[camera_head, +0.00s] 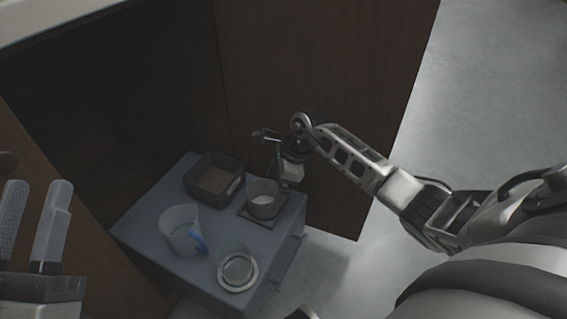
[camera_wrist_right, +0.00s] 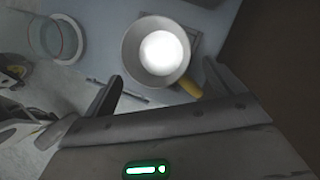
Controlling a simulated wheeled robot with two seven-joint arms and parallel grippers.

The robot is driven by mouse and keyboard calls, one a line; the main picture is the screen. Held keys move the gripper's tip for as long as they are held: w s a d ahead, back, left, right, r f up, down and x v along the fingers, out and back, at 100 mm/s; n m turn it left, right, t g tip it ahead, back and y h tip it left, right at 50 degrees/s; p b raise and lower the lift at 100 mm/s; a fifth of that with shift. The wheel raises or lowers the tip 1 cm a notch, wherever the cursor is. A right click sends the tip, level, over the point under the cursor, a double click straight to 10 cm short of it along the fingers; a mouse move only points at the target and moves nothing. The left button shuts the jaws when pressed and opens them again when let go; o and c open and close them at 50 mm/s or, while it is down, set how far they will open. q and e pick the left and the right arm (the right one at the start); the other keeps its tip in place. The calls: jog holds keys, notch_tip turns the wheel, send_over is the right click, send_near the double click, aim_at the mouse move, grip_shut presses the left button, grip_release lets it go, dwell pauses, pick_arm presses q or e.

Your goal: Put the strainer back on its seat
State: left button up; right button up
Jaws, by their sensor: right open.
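A grey round cup with a short yellow handle (camera_wrist_right: 188,86), which I take for the strainer, stands on or over a dark square plate (camera_head: 252,214) at the right of the small blue-grey table. The cup (camera_head: 263,206) is upright, with a bright white inside in the right wrist view. I cannot tell whether the plate is its seat. My right gripper (camera_wrist_right: 163,86) is open and empty, its fingers on either side of the cup's handle side in the picture, apparently above it. In the head view the right gripper (camera_head: 284,174) partly covers the cup's back edge. My left gripper (camera_head: 37,190) is open and empty, far left.
A dark box with brown contents (camera_head: 202,190) stands at the back of the table. A clear jug with a blue handle (camera_head: 178,232) and a clear jar with a pale ring (camera_head: 251,279) stand in front. Dark wooden panels (camera_head: 300,90) rise behind.

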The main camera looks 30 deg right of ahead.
pick_arm(q)
jog(key=f+n+g+y, duration=0.1)
jog(key=f+n+g+p, duration=0.1)
jog(key=f+n, duration=0.1)
jog(key=s+f+n+g+y+p, duration=0.1)
jog(key=f, duration=0.1)
jog(key=shift+d+f+y, duration=0.2)
jog(key=shift+d+y, duration=0.1)
pick_arm(e)
jog(key=v, duration=0.7)
jog(key=shift+r, duration=0.35)
jog(key=shift+s, duration=0.1)
